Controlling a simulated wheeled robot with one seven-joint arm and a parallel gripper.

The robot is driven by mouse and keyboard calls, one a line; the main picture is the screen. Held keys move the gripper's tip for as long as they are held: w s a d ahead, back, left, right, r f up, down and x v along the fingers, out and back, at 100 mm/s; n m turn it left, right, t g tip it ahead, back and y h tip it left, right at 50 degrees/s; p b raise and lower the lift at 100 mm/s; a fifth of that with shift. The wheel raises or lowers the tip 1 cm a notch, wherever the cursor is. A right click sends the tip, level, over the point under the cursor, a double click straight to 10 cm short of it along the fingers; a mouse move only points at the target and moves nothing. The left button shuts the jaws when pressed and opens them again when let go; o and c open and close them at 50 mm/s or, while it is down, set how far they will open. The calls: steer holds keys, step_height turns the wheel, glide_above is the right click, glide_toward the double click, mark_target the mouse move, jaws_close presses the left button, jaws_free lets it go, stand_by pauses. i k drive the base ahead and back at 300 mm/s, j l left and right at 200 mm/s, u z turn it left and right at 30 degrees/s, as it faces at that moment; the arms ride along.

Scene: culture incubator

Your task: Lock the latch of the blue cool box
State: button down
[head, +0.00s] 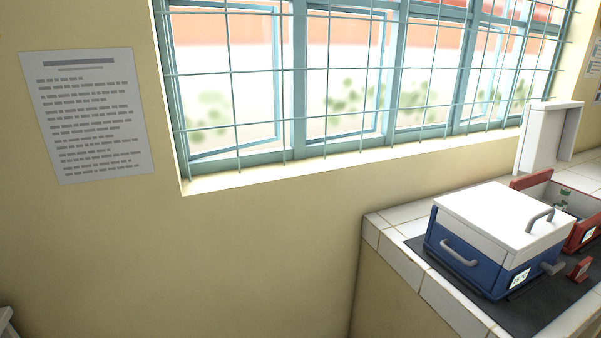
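The blue cool box (469,264) stands on a dark mat at the right, on the tiled counter. Its white lid (500,214) lies on top and looks shut, with a grey handle on it. A grey handle (459,253) is on one side. On the adjoining side are a small display (519,279) and a grey lever-like part (551,268), which looks like the latch. The lever sticks outward from the box; its exact lock state is too small to tell. My gripper is not in view.
An open red box (585,234) stands behind and right of the blue one, its white lid (549,138) upright by the window. A small red part (580,270) is near the mat's right side. The tiled counter (391,245) has a free left strip. A barred window is behind.

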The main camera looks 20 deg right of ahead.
mark_target(550, 270)
steer(key=z, duration=1.3)
steer(key=i+l+z, duration=0.35)
steer(key=i+l, duration=0.1)
steer(key=l, duration=0.1)
